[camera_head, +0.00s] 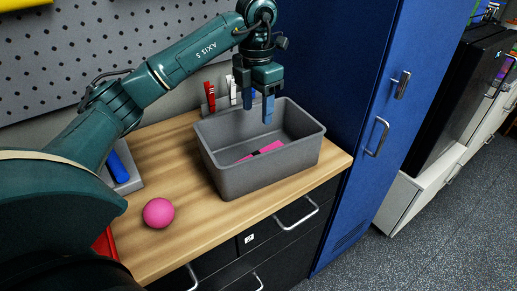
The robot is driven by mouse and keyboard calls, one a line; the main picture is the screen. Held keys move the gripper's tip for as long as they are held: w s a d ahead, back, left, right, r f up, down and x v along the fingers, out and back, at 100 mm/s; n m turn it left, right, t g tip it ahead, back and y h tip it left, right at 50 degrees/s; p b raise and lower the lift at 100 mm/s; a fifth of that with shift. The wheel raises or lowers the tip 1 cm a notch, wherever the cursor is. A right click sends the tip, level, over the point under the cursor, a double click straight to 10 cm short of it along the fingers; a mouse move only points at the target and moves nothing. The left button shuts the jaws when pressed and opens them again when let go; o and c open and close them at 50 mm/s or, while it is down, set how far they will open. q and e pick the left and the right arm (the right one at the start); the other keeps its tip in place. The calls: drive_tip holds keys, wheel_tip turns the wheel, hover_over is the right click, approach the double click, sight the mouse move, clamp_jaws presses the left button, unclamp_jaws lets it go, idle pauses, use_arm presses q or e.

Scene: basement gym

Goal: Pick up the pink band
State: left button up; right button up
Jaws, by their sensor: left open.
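My right gripper does not show.
The bin stands on a wooden worktop (190,238) with a pink ball (158,212) to its left. A red item (209,96) and a white one stand behind the bin. A blue cabinet (360,90) rises at the right.

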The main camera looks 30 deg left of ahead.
use_arm(q)
hover_over(258, 151)
drive_tip(key=s, duration=0.1)
drive_tip(key=f, duration=0.7)
drive_tip(key=shift+s+d, duration=0.1)
drive_tip(key=shift+d, duration=0.15)
drive_tip(key=shift+d+f+p, duration=0.15)
drive_tip(key=shift+f+p, duration=0.2)
drive_tip(key=shift+f, duration=1.1)
drive_tip(key=shift+d+f+p, duration=0.1)
drive_tip(key=shift+f+p, duration=0.25)
drive_tip(key=shift+f, duration=1.05)
drive_tip(key=shift+c, duration=0.5)
drive_tip(key=c, duration=1)
